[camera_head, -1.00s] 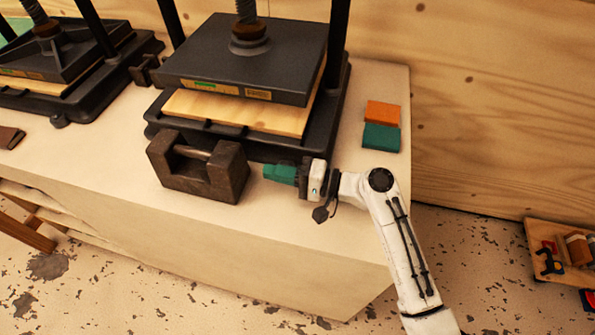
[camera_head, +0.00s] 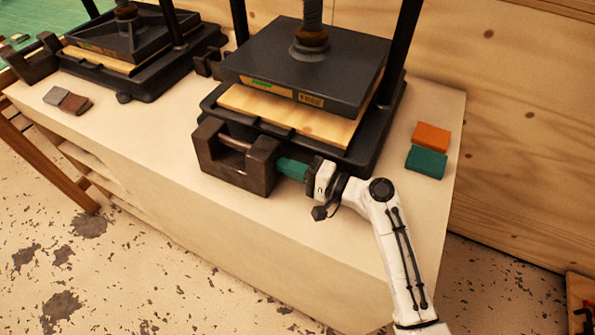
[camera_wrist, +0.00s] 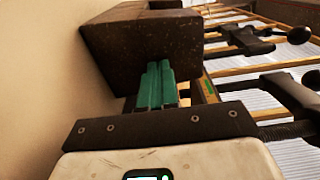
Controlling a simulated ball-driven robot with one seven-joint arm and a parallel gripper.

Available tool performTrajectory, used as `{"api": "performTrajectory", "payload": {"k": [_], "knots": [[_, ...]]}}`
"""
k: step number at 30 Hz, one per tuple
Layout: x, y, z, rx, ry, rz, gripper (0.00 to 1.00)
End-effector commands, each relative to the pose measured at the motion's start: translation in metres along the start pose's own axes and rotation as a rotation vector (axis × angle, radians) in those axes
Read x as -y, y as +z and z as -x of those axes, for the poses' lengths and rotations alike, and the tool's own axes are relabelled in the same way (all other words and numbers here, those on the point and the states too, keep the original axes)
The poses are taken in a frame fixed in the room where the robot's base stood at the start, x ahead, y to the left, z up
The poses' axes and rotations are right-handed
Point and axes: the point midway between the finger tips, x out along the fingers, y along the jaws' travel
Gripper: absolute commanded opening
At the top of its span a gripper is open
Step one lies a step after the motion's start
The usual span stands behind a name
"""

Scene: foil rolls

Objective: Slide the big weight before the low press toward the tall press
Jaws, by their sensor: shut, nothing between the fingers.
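A big dark iron weight (camera_head: 235,160) with a bar handle sits on the pale bench top, in front of the right-hand press (camera_head: 300,75). In the wrist view the weight (camera_wrist: 150,40) fills the upper middle. My gripper (camera_head: 280,166) has green fingers and is shut and empty, at the weight's right end. In the wrist view the fingers (camera_wrist: 159,64) lie together with their tips at the weight's face; they look touching or nearly so. The left-hand press (camera_head: 130,45) stands further left. Which press is the tall one I cannot tell, since their tops are cut off.
Another dark weight (camera_head: 35,58) sits at the far left by the left press. Grey and brown blocks (camera_head: 68,101) lie before that press. Orange (camera_head: 432,137) and green (camera_head: 426,162) blocks lie right of the right press. Bench top between the weight and the brown block is clear.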

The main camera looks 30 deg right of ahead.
Motion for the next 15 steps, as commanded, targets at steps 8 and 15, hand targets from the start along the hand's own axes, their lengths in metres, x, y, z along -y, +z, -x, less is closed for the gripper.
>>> {"api": "performTrajectory", "payload": {"k": [8, 15], "knots": [[0.001, 0.009, -0.095, 0.025, -0.010, 0.008, 0.00], [0.000, 0.011, -0.162, 0.024, -0.009, 0.007, 0.00]]}}
